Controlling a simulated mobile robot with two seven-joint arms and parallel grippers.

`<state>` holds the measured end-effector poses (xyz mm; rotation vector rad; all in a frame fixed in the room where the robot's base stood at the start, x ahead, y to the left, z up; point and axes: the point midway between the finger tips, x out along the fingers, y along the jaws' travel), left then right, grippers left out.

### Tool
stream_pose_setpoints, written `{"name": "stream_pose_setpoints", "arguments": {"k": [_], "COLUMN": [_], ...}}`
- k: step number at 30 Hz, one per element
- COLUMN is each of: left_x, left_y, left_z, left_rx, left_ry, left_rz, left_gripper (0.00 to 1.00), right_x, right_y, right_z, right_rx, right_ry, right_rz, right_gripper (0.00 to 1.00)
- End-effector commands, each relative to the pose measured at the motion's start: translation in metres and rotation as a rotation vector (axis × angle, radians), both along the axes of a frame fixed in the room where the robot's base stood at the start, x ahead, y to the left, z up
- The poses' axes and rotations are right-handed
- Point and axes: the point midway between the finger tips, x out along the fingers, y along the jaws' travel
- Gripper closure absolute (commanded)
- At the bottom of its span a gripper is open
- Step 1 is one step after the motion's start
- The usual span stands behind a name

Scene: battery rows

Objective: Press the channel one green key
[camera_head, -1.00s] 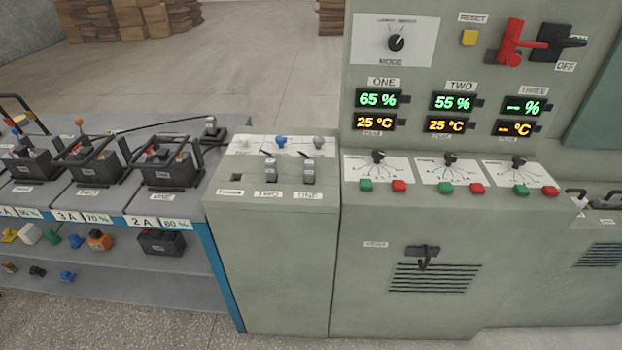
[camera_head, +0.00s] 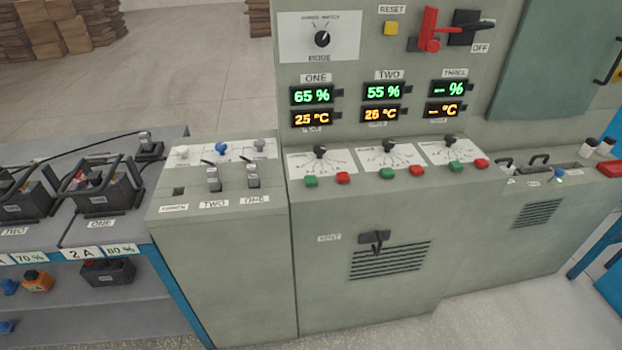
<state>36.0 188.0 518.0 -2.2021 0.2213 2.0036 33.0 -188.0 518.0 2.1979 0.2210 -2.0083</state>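The channel one green key (camera_head: 311,181) sits on the sloped ledge of the grey-green cabinet (camera_head: 390,220), under the ONE display (camera_head: 312,96). A red key (camera_head: 343,178) is just right of it, and a black selector knob (camera_head: 319,151) stands above. The ONE display reads 65 % and 25 °C. Similar green keys for channel two (camera_head: 386,173) and channel three (camera_head: 456,167) lie further right. Neither of my grippers shows in this view.
A lower cabinet with plugs marked TWO (camera_head: 213,179) and ONE (camera_head: 253,175) stands left of the panel. Further left is a bench (camera_head: 140,228) with batteries. A red lever (camera_head: 430,30) and a yellow reset button (camera_head: 391,28) are above. Floor shows at bottom right.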

Motion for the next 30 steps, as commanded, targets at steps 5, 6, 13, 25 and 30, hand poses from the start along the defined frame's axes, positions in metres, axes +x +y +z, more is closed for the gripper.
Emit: {"name": "stream_pose_setpoints", "arguments": {"k": [5,6,13,25,30], "left_x": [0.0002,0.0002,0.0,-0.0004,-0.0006], "left_y": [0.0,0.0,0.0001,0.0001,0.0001], "left_z": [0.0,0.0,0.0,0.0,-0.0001], "left_rx": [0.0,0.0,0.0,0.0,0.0], "left_ry": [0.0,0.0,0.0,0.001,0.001], "left_rz": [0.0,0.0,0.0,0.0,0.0], "left_gripper": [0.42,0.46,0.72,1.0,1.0], "right_x": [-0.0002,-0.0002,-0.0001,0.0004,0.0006], "right_y": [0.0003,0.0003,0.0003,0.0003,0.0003], "right_z": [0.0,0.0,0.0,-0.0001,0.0], "right_rx": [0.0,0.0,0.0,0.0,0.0], "right_ry": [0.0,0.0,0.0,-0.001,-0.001], "right_rz": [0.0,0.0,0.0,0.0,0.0], "right_gripper": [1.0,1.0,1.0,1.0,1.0]}}
